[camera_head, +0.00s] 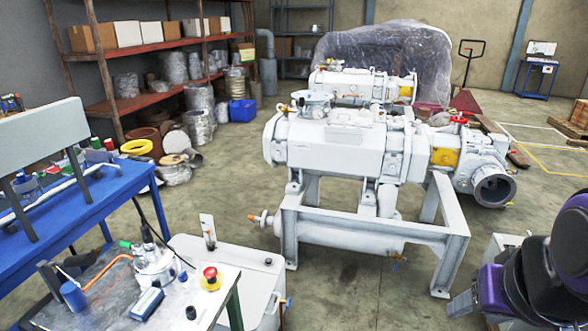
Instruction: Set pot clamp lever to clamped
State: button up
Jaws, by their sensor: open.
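A small shiny metal pot (155,268) stands on the workbench (95,318) at the lower left, with a dark upright fitting (147,236) and other fittings on its lid. An orange bent rod or hose (108,268) lies beside the pot on its left. I cannot make out which part is the clamp lever, nor its position. My arm, black and purple, is folded at the lower right edge. My gripper (463,302) appears at its left end, open and empty, far to the right of the pot; its fingertips are small and hard to make out.
A red button on a yellow base (210,279) and a blue handheld device (147,303) lie near the pot. A white cabinet (235,262) stands behind the bench. A large white pump on a frame (345,222) fills the middle. A blue bench (80,215) stands left.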

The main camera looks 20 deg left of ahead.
aim_at(138, 247)
jog(key=k+j, duration=0.6)
jog(key=j, duration=0.2)
jog(key=k+j, duration=0.1)
jog(key=j, duration=0.15)
jog(key=k+j, duration=0.15)
jog(key=j, duration=0.15)
jog(key=k+j, duration=0.1)
jog(key=j, duration=0.7)
jog(key=i+j, duration=0.1)
jog(key=j, duration=0.7)
jog(key=i+j, duration=0.15)
jog(key=j, duration=0.25)
jog(key=i+j, duration=0.1)
jog(key=j, duration=0.35)
jog(key=k+j, duration=0.25)
jog(key=u, duration=0.05)
